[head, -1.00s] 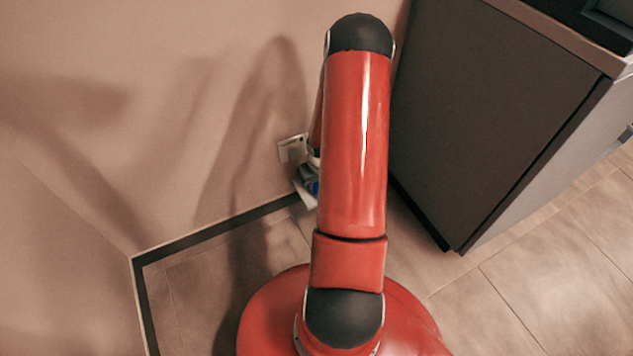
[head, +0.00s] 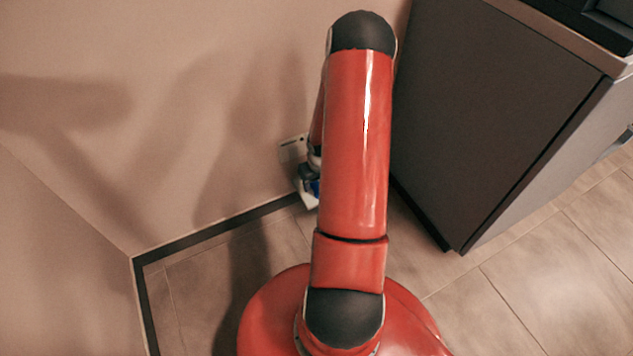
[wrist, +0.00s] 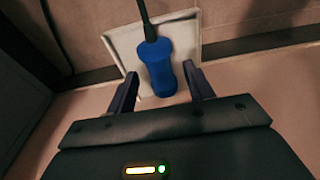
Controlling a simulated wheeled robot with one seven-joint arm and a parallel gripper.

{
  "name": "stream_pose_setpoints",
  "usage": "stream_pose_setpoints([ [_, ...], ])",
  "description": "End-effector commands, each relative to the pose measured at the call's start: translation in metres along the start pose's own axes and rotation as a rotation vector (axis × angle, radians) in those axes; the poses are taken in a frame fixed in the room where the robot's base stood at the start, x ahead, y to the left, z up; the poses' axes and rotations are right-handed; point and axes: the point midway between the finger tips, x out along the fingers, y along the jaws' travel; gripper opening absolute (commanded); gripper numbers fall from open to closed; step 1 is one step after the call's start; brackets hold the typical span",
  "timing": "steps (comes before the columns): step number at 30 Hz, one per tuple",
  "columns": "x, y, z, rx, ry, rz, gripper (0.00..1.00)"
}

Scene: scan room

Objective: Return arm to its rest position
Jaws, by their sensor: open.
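My gripper (wrist: 160,72) is open in the wrist view, its two dark fingers on either side of a blue plug-like piece (wrist: 162,66) with a black cable. The blue piece stands in front of a pale square plate (wrist: 124,40); I cannot tell whether it is joined to it. In the head view my red arm (head: 352,150) reaches forward and down towards the wall. Its far end is mostly hidden behind the arm, with a bit of blue (head: 313,187) showing low beside it. A pale wall plate (head: 291,149) shows just left of it.
A dark grey cabinet (head: 485,110) stands close on the right of my arm. The beige wall (head: 150,110) with a dark skirting strip (head: 215,230) is ahead and left. Tiled floor (head: 540,270) is open at the lower right.

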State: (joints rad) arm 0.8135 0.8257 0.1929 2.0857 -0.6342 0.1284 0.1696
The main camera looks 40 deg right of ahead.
Motion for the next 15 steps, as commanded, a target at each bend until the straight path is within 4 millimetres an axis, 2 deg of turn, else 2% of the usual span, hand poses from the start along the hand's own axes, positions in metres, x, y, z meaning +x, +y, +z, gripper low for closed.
stream_pose_setpoints([
  [3, -0.024, 0.001, -0.001, 0.001, 0.003, 0.001, 0.52],
  [9, -0.056, 0.0, -0.001, 0.001, 0.003, 0.001, 0.52],
  [15, -0.069, 0.0, 0.0, -0.001, 0.001, 0.0, 0.52],
])
